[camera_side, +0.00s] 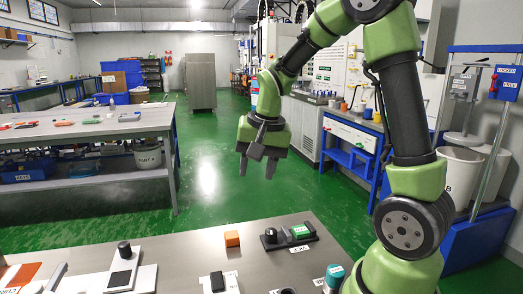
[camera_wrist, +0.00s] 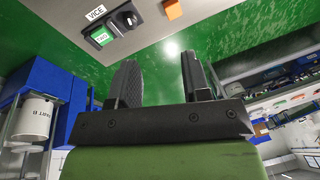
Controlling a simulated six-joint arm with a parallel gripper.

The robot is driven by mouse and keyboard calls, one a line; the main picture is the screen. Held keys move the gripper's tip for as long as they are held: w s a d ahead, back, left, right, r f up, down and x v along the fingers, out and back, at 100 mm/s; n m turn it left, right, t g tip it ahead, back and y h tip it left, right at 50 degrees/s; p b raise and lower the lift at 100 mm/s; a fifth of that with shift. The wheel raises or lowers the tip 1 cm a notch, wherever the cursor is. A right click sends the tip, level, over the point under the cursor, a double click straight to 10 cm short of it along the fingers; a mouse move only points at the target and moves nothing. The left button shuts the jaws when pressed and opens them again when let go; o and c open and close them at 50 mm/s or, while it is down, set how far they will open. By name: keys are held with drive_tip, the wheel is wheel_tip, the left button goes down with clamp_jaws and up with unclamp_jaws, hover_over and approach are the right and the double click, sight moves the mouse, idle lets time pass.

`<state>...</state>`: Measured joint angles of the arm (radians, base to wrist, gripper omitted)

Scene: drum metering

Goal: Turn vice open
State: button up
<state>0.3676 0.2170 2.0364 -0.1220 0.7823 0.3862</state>
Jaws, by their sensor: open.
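The vice control is a dark panel (camera_side: 290,240) on the grey bench, with a black round knob (camera_side: 270,235) at its left and a green indicator (camera_side: 301,231) at its right. In the wrist view the panel carries a VICE label (camera_wrist: 96,13), the knob (camera_wrist: 128,18) and the green indicator (camera_wrist: 101,37), whose lettering is too small to read surely. My gripper (camera_side: 257,165) is open and empty, raised in the air beyond the bench's far edge, apart from the knob. Its two fingers (camera_wrist: 160,78) also show in the wrist view. I cannot make out vice jaws.
An orange block (camera_side: 232,239) stands left of the panel. A black item (camera_side: 217,281), a teal-topped cylinder (camera_side: 335,274) and a white plate with a dark square and knob (camera_side: 124,270) are also on the bench. Green floor lies beyond; a blue-framed stand (camera_side: 475,235) is at right.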

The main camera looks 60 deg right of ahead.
drive_tip(key=s+a+r+n+t, duration=0.2)
drive_tip(key=s+a+r, duration=0.2)
drive_tip(key=a+r, duration=0.2)
drive_tip(key=shift+s+a+n+y, duration=0.25)
drive_tip(key=shift+s+n+y, duration=0.05)
drive_tip(key=m+g, duration=0.5)
drive_tip(key=m, duration=0.6)
hover_over(271, 231)
wheel_tip(271, 231, down, 18)
drive_tip(key=shift+r, duration=0.2)
wheel_tip(271, 231, down, 10)
drive_tip(key=shift+f, duration=0.1)
